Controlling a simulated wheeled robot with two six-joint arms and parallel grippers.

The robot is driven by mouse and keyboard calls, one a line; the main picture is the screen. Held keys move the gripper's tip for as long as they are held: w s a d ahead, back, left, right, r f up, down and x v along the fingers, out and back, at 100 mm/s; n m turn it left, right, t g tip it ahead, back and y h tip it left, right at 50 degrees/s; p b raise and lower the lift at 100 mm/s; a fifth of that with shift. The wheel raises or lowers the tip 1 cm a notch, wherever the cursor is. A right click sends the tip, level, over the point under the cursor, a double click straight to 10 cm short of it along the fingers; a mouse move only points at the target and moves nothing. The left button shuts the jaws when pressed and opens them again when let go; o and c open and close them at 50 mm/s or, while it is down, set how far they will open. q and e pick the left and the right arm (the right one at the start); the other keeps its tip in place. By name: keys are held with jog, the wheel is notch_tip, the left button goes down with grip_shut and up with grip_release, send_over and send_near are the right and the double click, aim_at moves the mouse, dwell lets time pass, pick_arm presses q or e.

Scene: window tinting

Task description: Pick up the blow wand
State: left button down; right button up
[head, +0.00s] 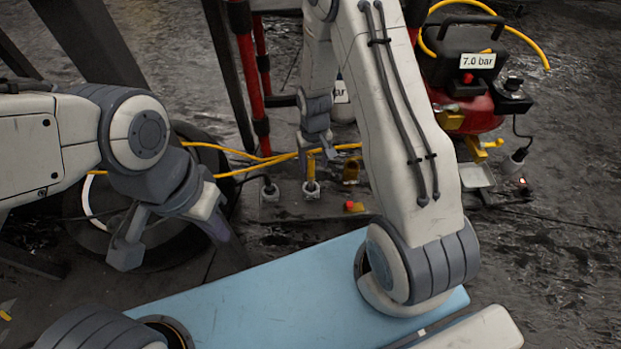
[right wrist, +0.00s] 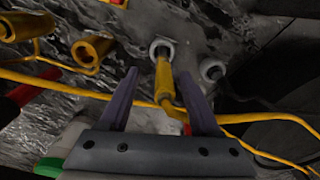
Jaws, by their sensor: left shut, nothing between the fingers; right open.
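The blow wand (head: 312,176) is a slim yellow tool standing upright in a ring-shaped holder on the low dark rack, with a yellow hose beside it. In the right wrist view the wand (right wrist: 165,82) lies between the two purple-grey fingers, its lower end in the pale ring. My right gripper (head: 318,143) points down just above the wand; its fingers (right wrist: 159,75) are open on either side, with visible gaps. My left gripper (head: 218,230) is shut and empty, left of the rack and above the floor. Its fingertips are hard to make out.
The rack (head: 285,210) also holds other brass-coloured fittings (right wrist: 92,48) and an empty ring (right wrist: 211,70). A red compressor (head: 478,112) marked 7.0 bar stands right. Yellow hose (head: 250,170) crosses behind the wand. A blue panel (head: 270,298) lies in front. Red-and-black posts (head: 250,75) rise behind.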

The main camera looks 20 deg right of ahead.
aim_at(311, 170)
jog(key=f+b, duration=0.2)
jog(key=f, duration=0.1)
jog(key=f+b, duration=0.2)
jog(key=shift+w+a, duration=0.25)
jog(key=shift+w, duration=0.1)
jog(key=shift+r, duration=0.1)
grip_shut()
jog(key=shift+r, duration=0.15)
